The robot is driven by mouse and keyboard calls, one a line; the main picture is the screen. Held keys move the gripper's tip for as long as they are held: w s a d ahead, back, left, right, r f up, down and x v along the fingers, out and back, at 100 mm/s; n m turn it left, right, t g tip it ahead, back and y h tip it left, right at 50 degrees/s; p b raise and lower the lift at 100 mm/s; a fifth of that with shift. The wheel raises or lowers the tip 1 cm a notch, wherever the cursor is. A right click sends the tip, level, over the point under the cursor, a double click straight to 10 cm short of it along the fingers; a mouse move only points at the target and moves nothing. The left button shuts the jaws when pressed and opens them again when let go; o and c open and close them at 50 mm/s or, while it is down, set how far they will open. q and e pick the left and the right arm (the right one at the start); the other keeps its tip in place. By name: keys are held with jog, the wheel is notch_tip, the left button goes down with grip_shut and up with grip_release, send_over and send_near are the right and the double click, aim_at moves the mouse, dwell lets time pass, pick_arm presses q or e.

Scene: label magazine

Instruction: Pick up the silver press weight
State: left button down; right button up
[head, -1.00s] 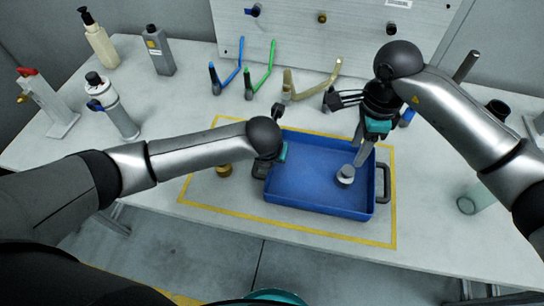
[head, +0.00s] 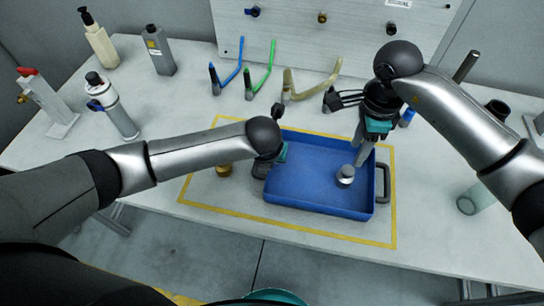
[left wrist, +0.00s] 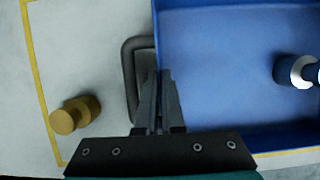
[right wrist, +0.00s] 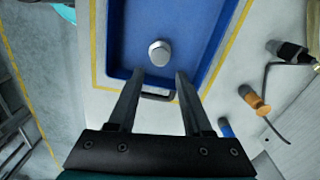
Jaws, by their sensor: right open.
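The silver press weight (head: 345,175) stands in the blue tray (head: 315,205), towards its right side. It shows beyond my fingertips in the right wrist view (right wrist: 160,53) and at the right edge of the left wrist view (left wrist: 298,71). My right gripper (head: 359,156) points down at the weight; in the right wrist view its fingers (right wrist: 158,76) are apart with nothing between them. My left gripper (left wrist: 161,75) is at the tray's left handle (left wrist: 129,80), its fingers close together; whether they pinch the handle or rim is unclear.
A brass weight (head: 223,170) stands on the table left of the tray. A yellow outline (head: 300,229) surrounds the tray. Blue, green and tan bent-handled tools (head: 262,68) stand behind it, before an upright panel (head: 345,30). Bottles (head: 160,50) stand back left.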

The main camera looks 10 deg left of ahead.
aim_at(348, 170)
jog(key=o, duration=0.6)
jog(key=shift+c, duration=0.2)
jog(key=shift+o, duration=0.3)
jog(key=shift+n, duration=0.4)
jog(key=f+n, duration=0.2)
jog(key=n, duration=0.2)
jog(key=f+n, duration=0.2)
jog(key=n, duration=0.3)
jog(key=f+n, duration=0.1)
jog(key=n, duration=0.3)
jog(key=shift+w+d+f+n, duration=0.2)
jog(key=shift+w+f+n, duration=0.15)
jog(key=shift+f+n, duration=0.05)
jog(key=f, duration=0.4)
jog(key=shift+s+a, duration=0.2)
jog(key=shift+s, duration=0.15)
jog(key=shift+f, duration=0.7)
